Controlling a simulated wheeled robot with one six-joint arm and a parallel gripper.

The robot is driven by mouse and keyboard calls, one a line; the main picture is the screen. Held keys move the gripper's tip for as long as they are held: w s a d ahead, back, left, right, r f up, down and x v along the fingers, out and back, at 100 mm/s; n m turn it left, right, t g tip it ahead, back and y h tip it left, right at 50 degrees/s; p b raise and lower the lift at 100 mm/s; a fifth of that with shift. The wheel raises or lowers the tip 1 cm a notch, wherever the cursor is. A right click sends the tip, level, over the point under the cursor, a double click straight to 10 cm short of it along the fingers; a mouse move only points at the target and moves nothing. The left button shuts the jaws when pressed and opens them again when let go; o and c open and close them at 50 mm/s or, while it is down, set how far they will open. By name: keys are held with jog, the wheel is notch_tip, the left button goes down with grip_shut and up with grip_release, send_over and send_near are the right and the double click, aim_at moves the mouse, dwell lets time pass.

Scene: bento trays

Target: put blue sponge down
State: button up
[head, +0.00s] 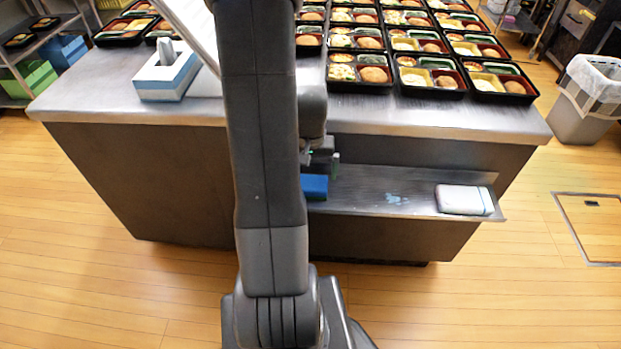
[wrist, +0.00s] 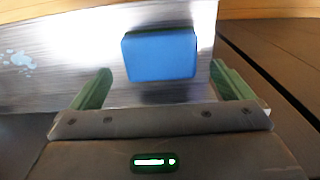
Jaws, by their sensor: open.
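The blue sponge (wrist: 160,55) lies on the low metal shelf (wrist: 60,85) and shows whole in the wrist view. In the head view the sponge (head: 315,187) is partly hidden behind my arm. My gripper (wrist: 160,88) is open, with its green fingers apart on either side of the sponge's near end and clear gaps between. The sponge is not gripped. In the head view my gripper (head: 322,158) is mostly hidden by my arm, just above the sponge.
A white block-like item (head: 464,200) lies at the shelf's right end. A wet patch (head: 396,199) marks the shelf between. The counter (head: 430,120) above holds several bento trays (head: 360,88) and a tissue box (head: 168,75). A bin (head: 590,100) stands at the right.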

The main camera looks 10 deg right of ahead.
aim_at(311, 182)
notch_tip(311, 182, up, 6)
jog(key=shift+r+p, duration=0.2)
jog(key=shift+p, duration=0.2)
jog(key=shift+f, duration=0.1)
notch_tip(311, 182, down, 12)
jog(key=shift+f+b, duration=0.25)
jog(key=shift+b, duration=1)
notch_tip(311, 182, up, 2)
jog(key=shift+r+p, duration=0.1)
jog(key=shift+p, duration=0.3)
jog(key=shift+r, duration=0.55)
jog(key=shift+f, duration=0.1)
